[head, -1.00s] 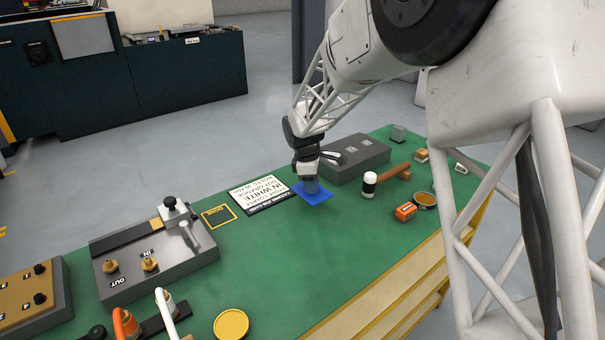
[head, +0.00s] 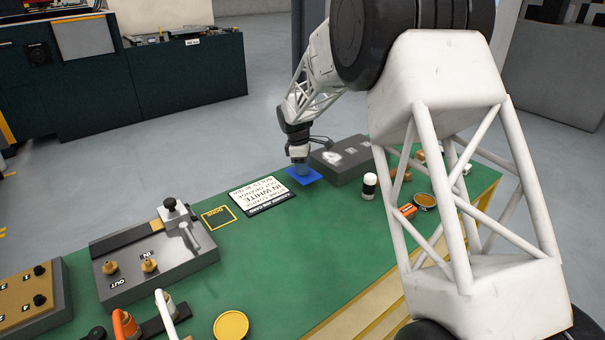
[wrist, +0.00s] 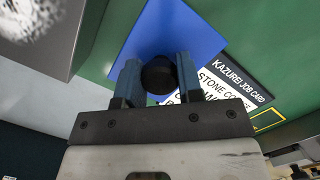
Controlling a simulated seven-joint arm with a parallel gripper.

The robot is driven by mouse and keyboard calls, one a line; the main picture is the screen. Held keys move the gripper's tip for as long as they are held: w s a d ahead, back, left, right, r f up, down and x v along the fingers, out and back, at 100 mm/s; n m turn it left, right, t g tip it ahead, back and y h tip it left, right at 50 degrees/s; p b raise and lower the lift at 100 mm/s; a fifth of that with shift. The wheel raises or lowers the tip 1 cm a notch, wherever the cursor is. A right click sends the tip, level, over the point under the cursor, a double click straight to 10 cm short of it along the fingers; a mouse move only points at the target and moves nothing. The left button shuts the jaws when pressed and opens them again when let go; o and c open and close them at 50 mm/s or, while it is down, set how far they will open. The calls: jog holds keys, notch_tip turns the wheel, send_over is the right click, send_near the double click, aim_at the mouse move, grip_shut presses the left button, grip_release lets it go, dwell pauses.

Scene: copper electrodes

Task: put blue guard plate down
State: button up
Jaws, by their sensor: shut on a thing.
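The blue guard plate (head: 298,178) is a flat blue square at the far side of the green table, between the job card and a grey block. It also shows in the wrist view (wrist: 190,35), where a dark round knob (wrist: 158,76) stands between the fingers. My gripper (head: 300,166) is over the plate, with its fingers (wrist: 158,82) shut on the knob. The fingers hide part of the plate. I cannot tell whether the plate touches the table or hangs just above it.
A white job card (head: 264,196) lies left of the plate, and the grey block (head: 343,160) stands close on its right. A yellow-outlined DONE mark (head: 219,216) is further left. A black-and-white cylinder (head: 369,186) stands to the right. The green middle of the table is clear.

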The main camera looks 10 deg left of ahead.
jog(key=shift+w+a, duration=0.2)
jog(key=shift+w, duration=0.4)
jog(key=shift+f, duration=0.1)
jog(key=shift+f, duration=1.7)
jog(key=shift+f, duration=0.1)
jog(key=o, duration=0.9)
jog(key=shift+o, duration=0.2)
notch_tip(320, 180, up, 12)
jog(key=a, duration=0.1)
jog(key=shift+a, duration=0.4)
